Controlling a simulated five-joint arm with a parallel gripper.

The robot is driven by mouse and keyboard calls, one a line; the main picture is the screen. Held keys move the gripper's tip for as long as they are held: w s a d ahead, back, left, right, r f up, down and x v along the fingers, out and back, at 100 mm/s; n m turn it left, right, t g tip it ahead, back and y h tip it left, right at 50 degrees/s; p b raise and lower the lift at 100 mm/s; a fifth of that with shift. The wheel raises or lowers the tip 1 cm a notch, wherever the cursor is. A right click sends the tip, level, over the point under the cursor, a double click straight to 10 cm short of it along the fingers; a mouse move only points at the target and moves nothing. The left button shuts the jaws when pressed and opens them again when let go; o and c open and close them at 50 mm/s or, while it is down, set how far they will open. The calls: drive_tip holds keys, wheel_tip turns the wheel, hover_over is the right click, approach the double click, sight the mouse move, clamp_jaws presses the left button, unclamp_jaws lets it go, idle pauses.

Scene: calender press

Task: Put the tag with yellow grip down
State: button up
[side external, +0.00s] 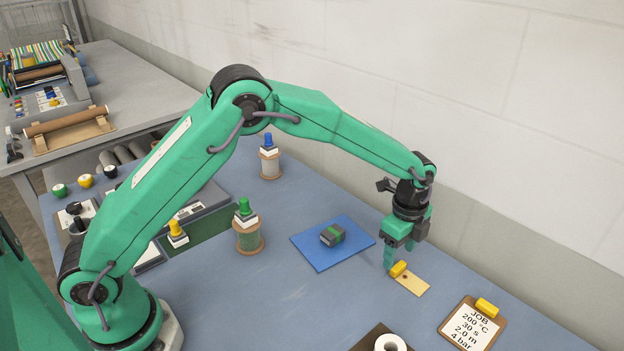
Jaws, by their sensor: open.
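The tag (414,284) is a flat pale-yellow plate with a bright yellow grip (398,269) at its left end. It appears to lie flat on the blue table top, to the right of the blue mat. My gripper (391,266) points down right at the yellow grip, and its jaws are open. One green finger shows just left of the grip.
A blue mat (312,258) holds a dark block with a green band (333,235). A clipboard job card (472,326) with a yellow clip lies front right. A white roll (390,343) is at the front edge.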

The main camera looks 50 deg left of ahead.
wheel_tip(320, 180, up, 8)
drive_tip(key=shift+r, duration=0.25)
drive_tip(key=shift+a+r, duration=0.1)
idle(0.6)
drive_tip(key=s+a+r+n+t, duration=0.3)
drive_tip(key=s+a+r+n, duration=0.6)
drive_tip(key=s+a+r, duration=0.35)
drive_tip(key=s+a+n+t, duration=0.1)
drive_tip(key=s+a+n, duration=0.2)
drive_tip(key=s, duration=0.5)
drive_tip(key=s+a+n+t, duration=0.1)
drive_tip(key=s+a+n, duration=0.2)
drive_tip(key=s+n, duration=0.3)
drive_tip(key=shift+s+a+f+t, duration=0.25)
drive_tip(key=shift+s+a+t, duration=0.05)
drive_tip(key=shift+s, duration=1)
